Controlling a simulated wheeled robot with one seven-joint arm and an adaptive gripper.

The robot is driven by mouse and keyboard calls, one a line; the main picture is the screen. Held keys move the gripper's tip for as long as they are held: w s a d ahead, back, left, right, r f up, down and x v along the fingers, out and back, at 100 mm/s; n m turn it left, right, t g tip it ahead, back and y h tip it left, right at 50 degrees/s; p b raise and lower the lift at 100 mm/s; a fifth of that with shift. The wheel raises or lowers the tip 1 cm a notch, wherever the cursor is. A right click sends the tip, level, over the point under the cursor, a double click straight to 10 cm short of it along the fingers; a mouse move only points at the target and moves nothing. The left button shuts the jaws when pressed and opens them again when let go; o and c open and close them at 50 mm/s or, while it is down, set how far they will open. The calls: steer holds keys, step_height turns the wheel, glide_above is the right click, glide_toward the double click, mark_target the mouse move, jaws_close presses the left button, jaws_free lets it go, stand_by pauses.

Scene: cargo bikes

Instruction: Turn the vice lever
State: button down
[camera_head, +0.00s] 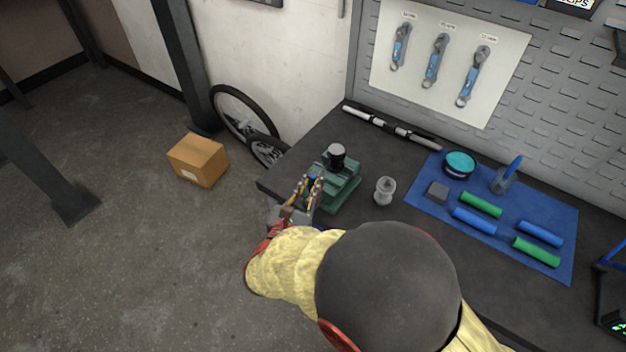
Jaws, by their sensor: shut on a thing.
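The green vice (343,183) stands near the left corner of the dark workbench (345,135). A dark and light round piece (336,152) sits at its top. My gripper (309,188) reaches to the left side of the vice, with its yellowish fingers pointing away from me. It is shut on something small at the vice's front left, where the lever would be. The lever itself is mostly hidden between and behind the fingers, so its angle cannot be told. My arm's yellow sleeve and dark round joint cover the near part of the bench.
A grey fitting (385,190) stands just right of the vice. A black and white tube (390,127) lies behind. A cardboard box (198,160) is on the floor.

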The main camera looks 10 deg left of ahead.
steer(key=shift+a+r+p, duration=0.1)
steer(key=shift+a+p, duration=0.05)
steer(key=shift+p, duration=0.15)
steer(key=shift+w+a+n+p, duration=0.1)
steer(key=shift+a+n+p, duration=0.05)
steer(key=shift+n+p, duration=0.25)
steer(key=w+a+f+n+g+p, duration=0.2)
steer(key=a+n+p, duration=0.5)
steer(key=p, duration=0.6)
steer(key=shift+w+a+f+n+g+h, duration=0.35)
steer(key=shift+w+f+n, duration=0.2)
steer(key=shift+f+n, duration=0.7)
steer(key=shift+d+f, duration=0.1)
steer(key=c, duration=1.9)
jaws_free()
steer(key=shift+o, duration=0.4)
steer(key=shift+o, duration=0.3)
